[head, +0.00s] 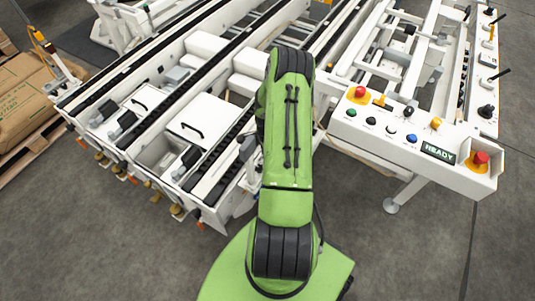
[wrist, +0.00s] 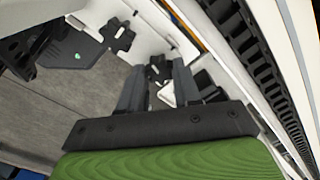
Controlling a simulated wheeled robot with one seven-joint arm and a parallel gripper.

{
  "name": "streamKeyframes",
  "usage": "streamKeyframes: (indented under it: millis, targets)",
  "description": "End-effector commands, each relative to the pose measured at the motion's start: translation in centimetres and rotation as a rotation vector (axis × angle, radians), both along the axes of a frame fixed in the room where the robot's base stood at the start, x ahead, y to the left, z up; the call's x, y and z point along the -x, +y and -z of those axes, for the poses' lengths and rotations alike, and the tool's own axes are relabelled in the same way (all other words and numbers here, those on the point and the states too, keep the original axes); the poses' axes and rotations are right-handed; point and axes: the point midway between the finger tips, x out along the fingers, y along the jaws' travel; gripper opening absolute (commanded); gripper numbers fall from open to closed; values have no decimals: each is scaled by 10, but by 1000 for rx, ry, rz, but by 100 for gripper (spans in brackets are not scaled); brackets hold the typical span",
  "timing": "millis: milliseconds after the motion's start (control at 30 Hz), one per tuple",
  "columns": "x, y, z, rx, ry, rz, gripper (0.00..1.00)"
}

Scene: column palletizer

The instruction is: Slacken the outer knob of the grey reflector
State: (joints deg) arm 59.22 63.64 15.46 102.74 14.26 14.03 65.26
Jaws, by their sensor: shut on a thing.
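In the wrist view the two grey fingers of my gripper (wrist: 157,76) reach up from the dark palm. A black lobed knob (wrist: 158,68) sits between their tips, and the gripper is shut on it. A second black lobed knob (wrist: 118,37) is up and left of it, free, against a white panel. A dark grey part (wrist: 75,58) with a small green mark is further left; I cannot tell whether it is the grey reflector. In the head view my green arm hides the gripper and the knobs.
A black chain track (wrist: 262,75) runs close on the right of my gripper. In the head view white conveyor frames (head: 205,115) fill the left and middle. A control panel (head: 405,140) reading READY stands right.

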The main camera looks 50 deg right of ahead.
Motion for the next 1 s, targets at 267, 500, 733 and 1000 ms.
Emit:
streamKeyframes:
  millis: [267, 500, 733, 1000]
  targets:
    - [-1, -1, 0, 3, -1, -105, 2]
    - [-1, 0, 0, 2, -1, -133, 2]
    - [-1, 0, 0, 1, -2, -134, 2]
    - [-1, 0, 0, 1, -1, -133, 44]
